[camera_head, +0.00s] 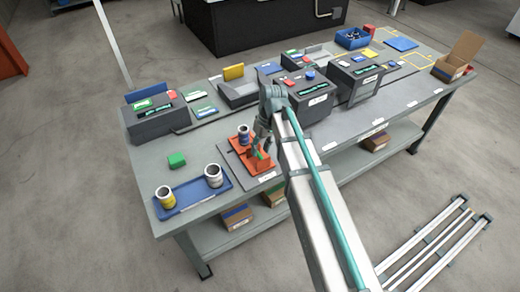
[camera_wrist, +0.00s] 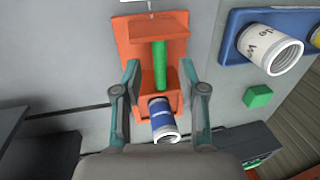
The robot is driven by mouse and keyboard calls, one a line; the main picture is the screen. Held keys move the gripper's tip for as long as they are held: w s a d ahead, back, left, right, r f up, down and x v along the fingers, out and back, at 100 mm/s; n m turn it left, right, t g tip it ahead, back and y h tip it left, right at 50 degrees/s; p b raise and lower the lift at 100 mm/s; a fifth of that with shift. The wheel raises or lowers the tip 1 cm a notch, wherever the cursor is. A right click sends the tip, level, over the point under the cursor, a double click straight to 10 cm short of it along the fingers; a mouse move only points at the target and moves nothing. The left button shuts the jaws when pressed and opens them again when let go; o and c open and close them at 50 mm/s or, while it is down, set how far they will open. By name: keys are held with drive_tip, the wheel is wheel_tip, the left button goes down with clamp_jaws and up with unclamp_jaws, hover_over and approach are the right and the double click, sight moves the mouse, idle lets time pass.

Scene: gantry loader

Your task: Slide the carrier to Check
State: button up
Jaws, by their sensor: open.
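The carrier (camera_head: 262,161) is an orange plate with an upright handle, near the front left part of the bench. It also shows in the wrist view (camera_wrist: 128,36), with a green handle bar (camera_wrist: 160,65) along its middle. A can with a blue and white label (camera_wrist: 163,118) sits in its box-like end. My gripper (camera_wrist: 160,72) is open, with one finger on each side of the green bar. Gaps show between fingers and bar; contact cannot be told. In the head view my gripper (camera_head: 261,145) is over the carrier and partly hides it. No label reading Check is legible.
A blue tray (camera_head: 190,208) with two cans and a green block (camera_head: 177,160) lie left of the carrier. Dark machines (camera_head: 155,117) stand behind it. Small white labels (camera_head: 329,147) line the bench's front. The front bench strip to the right is mostly clear.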

drive_tip(key=shift+s+a+f, duration=0.1)
drive_tip(key=shift+a+f, duration=0.05)
drive_tip(key=shift+f, duration=0.7)
clamp_jaws()
